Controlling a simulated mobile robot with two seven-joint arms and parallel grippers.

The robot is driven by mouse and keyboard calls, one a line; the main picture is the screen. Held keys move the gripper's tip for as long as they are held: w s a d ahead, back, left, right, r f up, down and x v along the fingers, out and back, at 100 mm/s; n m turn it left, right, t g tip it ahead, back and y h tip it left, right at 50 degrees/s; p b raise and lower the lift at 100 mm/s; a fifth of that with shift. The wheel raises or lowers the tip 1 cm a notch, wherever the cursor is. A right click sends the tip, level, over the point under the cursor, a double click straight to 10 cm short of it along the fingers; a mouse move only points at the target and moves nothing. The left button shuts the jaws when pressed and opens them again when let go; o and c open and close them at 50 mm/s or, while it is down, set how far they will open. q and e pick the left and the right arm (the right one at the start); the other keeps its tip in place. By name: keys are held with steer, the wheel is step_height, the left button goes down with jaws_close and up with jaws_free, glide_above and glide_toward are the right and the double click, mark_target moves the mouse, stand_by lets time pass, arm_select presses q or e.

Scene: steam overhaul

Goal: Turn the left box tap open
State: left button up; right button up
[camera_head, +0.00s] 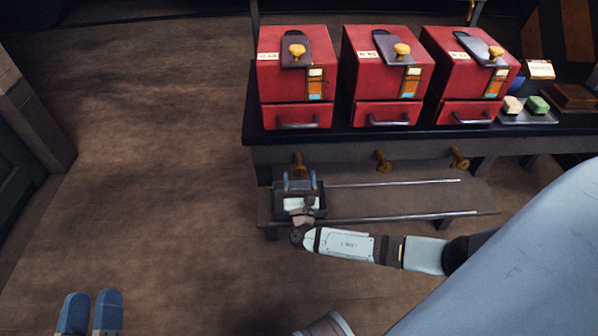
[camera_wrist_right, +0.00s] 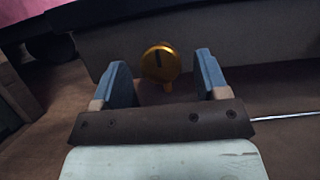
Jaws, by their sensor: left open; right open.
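The left red box (camera_head: 295,88) stands on a dark bench. Its brass tap (camera_head: 299,160) sticks out from the bench front below it; in the right wrist view the tap (camera_wrist_right: 161,62) shows a round face with a dark upright mark and a short stub pointing down. My right gripper (camera_head: 299,179) is open just in front of this tap. In the wrist view the tap appears between the two blue fingertips, and I see no contact. My left gripper (camera_head: 90,300) is open and empty at the lower left, far from the bench, with only its fingers in view.
Two more red boxes (camera_head: 385,80) (camera_head: 468,75) stand to the right, with brass taps (camera_head: 382,160) (camera_head: 459,158) below them. A low shelf with metal rails (camera_head: 400,196) lies under the taps. Soap-like blocks (camera_head: 538,104) sit at bench right. The left floor is clear.

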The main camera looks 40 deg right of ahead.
steer(key=shift+x, duration=1.35)
steer(key=c, duration=0.9)
